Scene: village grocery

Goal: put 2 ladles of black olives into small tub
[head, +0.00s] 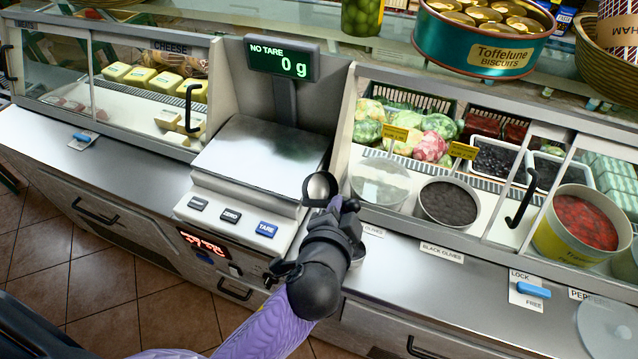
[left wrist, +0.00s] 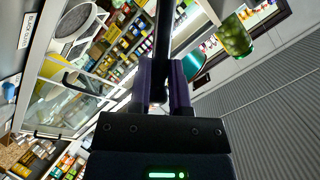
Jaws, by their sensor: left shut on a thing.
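My left gripper (head: 343,207) is shut on a ladle with a dark handle, in front of the scale's right edge. The ladle's bowl (head: 320,187) is up beside the scale; it looks pale and shiny, with no dark olives visible in it. In the left wrist view the dark handle (left wrist: 163,35) runs between the fingers (left wrist: 162,88). The black olives fill a round white container (head: 448,202) in the counter, right of the gripper, behind a "BLACK OLIVES" label (head: 442,251). I cannot make out the small tub for certain. My right gripper is out of view.
The scale (head: 262,157) has a bare plate; its display (head: 282,60) reads "NO TARE 0 g". A pale round container (head: 380,184) sits left of the black olives, and a red-filled tub (head: 585,222) farther right. Glass panes with black handles (head: 521,207) flank the opening.

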